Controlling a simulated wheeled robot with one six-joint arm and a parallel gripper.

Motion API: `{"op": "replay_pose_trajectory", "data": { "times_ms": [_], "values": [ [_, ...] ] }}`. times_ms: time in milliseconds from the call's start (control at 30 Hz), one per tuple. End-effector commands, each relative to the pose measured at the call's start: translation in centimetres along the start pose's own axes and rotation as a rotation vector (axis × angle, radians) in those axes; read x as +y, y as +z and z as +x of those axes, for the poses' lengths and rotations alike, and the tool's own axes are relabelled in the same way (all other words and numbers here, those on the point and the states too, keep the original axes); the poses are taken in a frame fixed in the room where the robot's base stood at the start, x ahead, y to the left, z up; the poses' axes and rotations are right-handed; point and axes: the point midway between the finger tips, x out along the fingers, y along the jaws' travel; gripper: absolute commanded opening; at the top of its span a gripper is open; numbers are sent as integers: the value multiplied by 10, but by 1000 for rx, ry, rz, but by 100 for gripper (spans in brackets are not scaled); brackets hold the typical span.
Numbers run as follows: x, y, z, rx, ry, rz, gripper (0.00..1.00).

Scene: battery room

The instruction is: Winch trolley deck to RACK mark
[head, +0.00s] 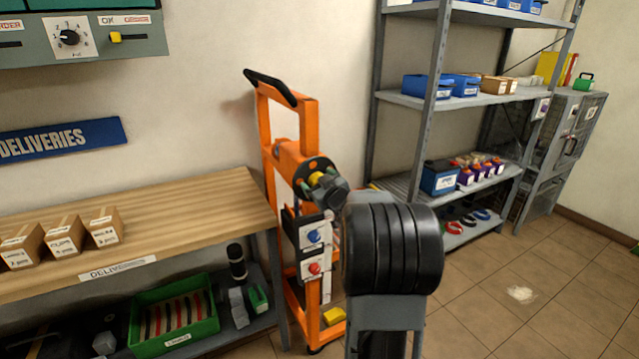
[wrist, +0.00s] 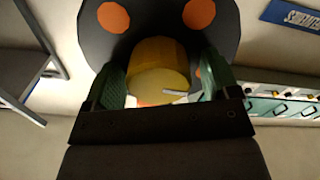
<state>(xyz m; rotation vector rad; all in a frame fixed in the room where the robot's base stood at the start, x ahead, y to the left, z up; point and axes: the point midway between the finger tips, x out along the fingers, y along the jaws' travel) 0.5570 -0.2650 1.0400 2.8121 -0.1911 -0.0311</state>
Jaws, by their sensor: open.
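The orange trolley (head: 311,125) stands against the wall between the bench and the shelving. A dark round disc (head: 318,164) with orange spots is on its upright. A yellow knob (head: 316,178) sits at the disc's middle. In the wrist view the disc (wrist: 152,22) fills the top, and the yellow knob (wrist: 158,78) lies between my fingers. My gripper (head: 324,185) is open around the knob; I cannot tell if the fingers touch it. White panels with a blue round part (head: 314,236) and a red one (head: 315,268) are below. My arm hides part of the trolley; I cannot make out the RACK mark.
A wooden bench (head: 170,215) with small cartons (head: 62,236) is at left, a green crate (head: 175,318) beneath it. Grey shelving (head: 440,103) with blue bins stands at right. The tiled floor (head: 565,290) at right is open, with a pale patch.

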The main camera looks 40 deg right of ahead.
Motion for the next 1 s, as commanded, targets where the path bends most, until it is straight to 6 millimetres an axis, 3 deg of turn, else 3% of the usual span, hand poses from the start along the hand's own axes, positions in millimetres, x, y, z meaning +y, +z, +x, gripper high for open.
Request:
{"op": "replay_pose_trajectory", "data": {
  "times_ms": [167,700,1000],
  "values": [
    [1,0,-8,0,1,0,82],
    [1,0,-109,0,3,-1,82],
    [0,0,-136,0,1,0,82]
  ]
}}
